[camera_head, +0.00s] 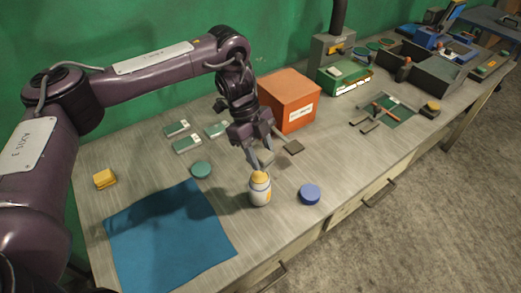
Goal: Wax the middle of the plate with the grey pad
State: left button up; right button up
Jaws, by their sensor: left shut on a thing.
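My left gripper (262,160) is low over the middle of the table, just behind a white bottle with a yellow-orange top (260,189). It is shut on a small pale grey piece that looks like the grey pad (267,158); the fingers hide part of it. Whether the pad touches the table I cannot tell. I cannot pick out the plate for certain. A dark green square panel (397,117) with small tools on it lies to the right. My right gripper does not show.
A blue cloth (165,240) lies at the front left, with a yellow block (105,179) and green disc (201,169) near it. A blue disc (309,194) is right of the bottle. An orange box (289,100) stands behind. Several green-and-white blocks (187,144) lie left.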

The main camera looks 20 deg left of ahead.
aim_at(265, 180)
pick_arm(q)
jog(key=shift+w+a+f+n, duration=0.1)
jog(key=shift+w+n, duration=0.05)
jog(key=shift+n, duration=0.45)
jog(key=shift+f+t, duration=0.15)
jog(key=shift+t, duration=0.15)
notch_tip(265, 180, down, 6)
jog(key=b, duration=0.5)
jog(key=shift+r+b, duration=0.25)
jog(key=shift+b, duration=0.05)
jog(key=shift+f, duration=0.45)
dwell(1.6)
jog(key=shift+r+p, duration=0.8)
jog(key=shift+p, duration=0.15)
notch_tip(265, 180, up, 5)
jog(key=p, duration=0.4)
jog(key=shift+r+p, duration=0.2)
jog(key=shift+p, duration=0.1)
